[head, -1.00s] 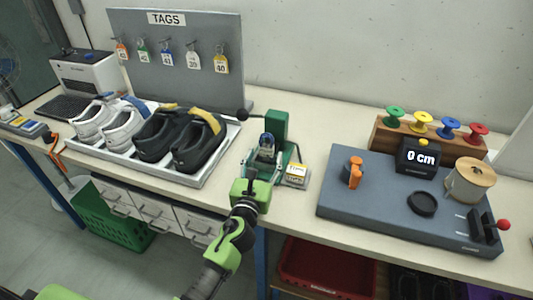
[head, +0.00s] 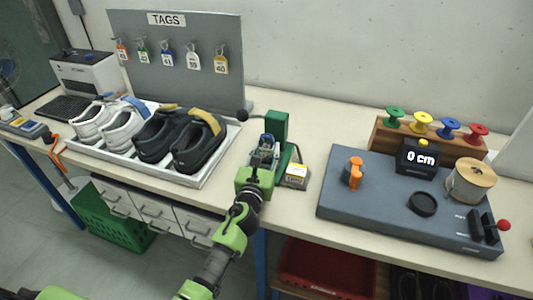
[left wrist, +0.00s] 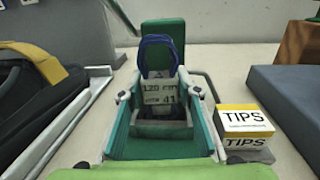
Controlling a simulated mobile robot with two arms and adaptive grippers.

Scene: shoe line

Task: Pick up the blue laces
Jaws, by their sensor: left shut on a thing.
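The blue laces (left wrist: 157,52) are a bundled loop with a white paper band reading 120 cm and 41. In the left wrist view they stand upright between the fingers of my left gripper (left wrist: 161,98), which is shut on them. In the head view the left gripper (head: 262,158) is at the small green machine (head: 276,126), and its fingers partly hide the laces (head: 267,141). The lower part of the laces is hidden. My right gripper is not in view.
A tray (head: 212,178) with white and black shoes stands left of the gripper. A yellow TIPS box (left wrist: 245,120) is close on the right. Further right lies a grey board (head: 380,205) with a length display (head: 420,156) and spools behind. The tags panel (head: 180,60) stands behind.

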